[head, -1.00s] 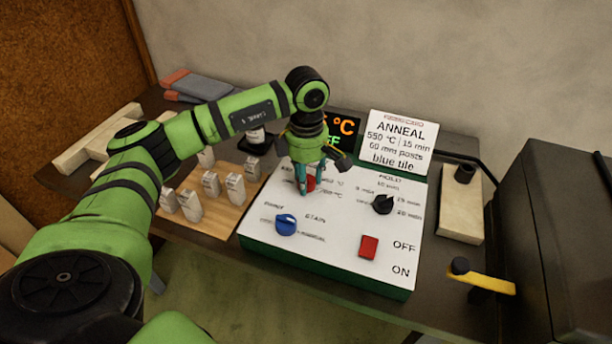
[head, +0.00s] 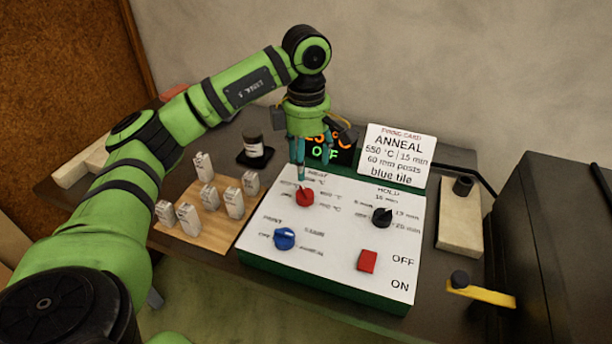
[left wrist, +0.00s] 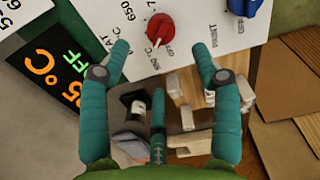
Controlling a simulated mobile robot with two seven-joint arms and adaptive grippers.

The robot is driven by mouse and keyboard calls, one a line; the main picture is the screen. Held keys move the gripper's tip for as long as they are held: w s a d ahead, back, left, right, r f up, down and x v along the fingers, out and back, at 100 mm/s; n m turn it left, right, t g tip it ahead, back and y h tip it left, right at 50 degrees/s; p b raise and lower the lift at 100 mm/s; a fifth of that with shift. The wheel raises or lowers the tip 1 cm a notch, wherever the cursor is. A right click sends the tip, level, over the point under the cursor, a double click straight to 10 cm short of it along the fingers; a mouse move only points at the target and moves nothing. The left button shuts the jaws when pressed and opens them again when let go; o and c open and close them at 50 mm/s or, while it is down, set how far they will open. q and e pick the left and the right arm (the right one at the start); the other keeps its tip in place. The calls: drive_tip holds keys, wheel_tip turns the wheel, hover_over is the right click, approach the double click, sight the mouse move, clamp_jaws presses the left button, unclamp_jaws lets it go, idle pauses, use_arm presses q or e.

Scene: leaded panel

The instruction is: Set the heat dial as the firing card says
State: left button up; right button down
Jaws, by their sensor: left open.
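The red heat dial (head: 304,197) sits at the upper left of the white control panel (head: 335,250). The firing card (head: 396,155) stands behind the panel and reads ANNEAL, 550 °C, 15 min, 60 mm posts, blue tile.
A dark display (head: 344,151) with an orange number and green OFF is partly hidden by my gripper. A black hold knob (head: 382,217), blue knob (head: 284,238) and red switch (head: 367,260) share the panel. Several pale posts stand on a wooden board (head: 215,226) to the left.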

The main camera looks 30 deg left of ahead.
use_arm(q)
wheel_tip(320, 180, up, 3)
drive_tip(key=shift+f, duration=0.2)
idle(0.4)
